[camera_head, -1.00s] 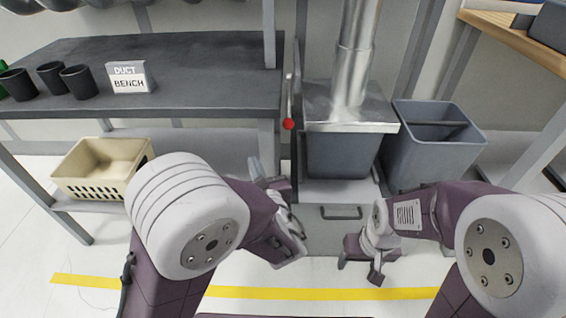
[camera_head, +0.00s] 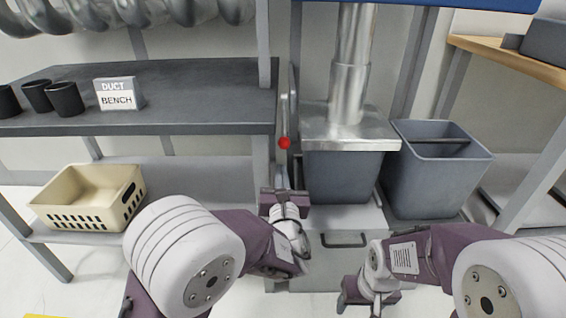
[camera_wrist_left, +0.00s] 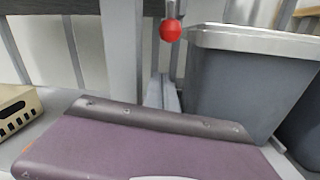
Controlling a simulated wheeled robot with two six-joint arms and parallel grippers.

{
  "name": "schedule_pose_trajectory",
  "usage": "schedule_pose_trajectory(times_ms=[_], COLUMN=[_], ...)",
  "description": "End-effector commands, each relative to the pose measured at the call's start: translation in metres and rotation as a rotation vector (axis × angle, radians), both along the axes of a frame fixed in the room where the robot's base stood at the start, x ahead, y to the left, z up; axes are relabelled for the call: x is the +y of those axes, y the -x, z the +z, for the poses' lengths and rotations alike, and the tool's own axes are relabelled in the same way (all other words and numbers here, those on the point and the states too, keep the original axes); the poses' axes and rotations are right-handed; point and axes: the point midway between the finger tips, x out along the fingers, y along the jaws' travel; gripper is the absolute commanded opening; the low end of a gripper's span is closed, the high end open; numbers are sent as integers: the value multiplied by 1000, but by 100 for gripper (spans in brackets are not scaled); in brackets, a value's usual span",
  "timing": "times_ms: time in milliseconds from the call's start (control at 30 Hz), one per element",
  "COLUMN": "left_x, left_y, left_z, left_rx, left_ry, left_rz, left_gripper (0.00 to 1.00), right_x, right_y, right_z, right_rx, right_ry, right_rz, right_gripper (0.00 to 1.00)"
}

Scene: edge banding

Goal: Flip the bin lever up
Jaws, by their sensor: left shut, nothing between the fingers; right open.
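The bin lever (camera_head: 284,121) is a thin grey upright bar with a red ball knob (camera_head: 284,143) at its lower end, left of the grey bin (camera_head: 345,177) under the metal duct hood. The knob also shows in the left wrist view (camera_wrist_left: 170,30), hanging ahead of my gripper. My left gripper (camera_head: 281,172) is shut and empty, pointing away from me, a little below the knob and apart from it. In the left wrist view its fingers (camera_wrist_left: 162,92) show beyond the purple gripper body. My right gripper (camera_head: 358,306) is open and empty, low in front of the cabinet.
A dark bench (camera_head: 190,85) with a "DUCT BENCH" sign (camera_head: 120,94) and black cups stands left. A beige crate (camera_head: 60,205) sits on its lower shelf. A bench post (camera_head: 262,160) stands close left of the lever. A second grey bin (camera_head: 435,185) stands right.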

Motion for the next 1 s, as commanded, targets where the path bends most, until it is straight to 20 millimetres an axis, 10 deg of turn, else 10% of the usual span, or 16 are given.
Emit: schedule_pose_trajectory(times_ms=[167,433,833,1000], left_x=[4,-4,-5,-5], left_y=[-38,-24,-22,-19], left_z=[-3,34,39,58], left_rx=[-2,-3,1,47], left_ry=[0,2,-1,0], left_rz=[4,-3,-2,0], left_gripper=[0,0,0,0], right_x=[0,0,0,0], right_y=[0,0,0,0], right_z=[-19,-24,-23,8], right_rx=[0,0,0,0], right_ry=[0,0,0,0], right_rz=[0,0,0,0], right_gripper=[66,66,66,66])
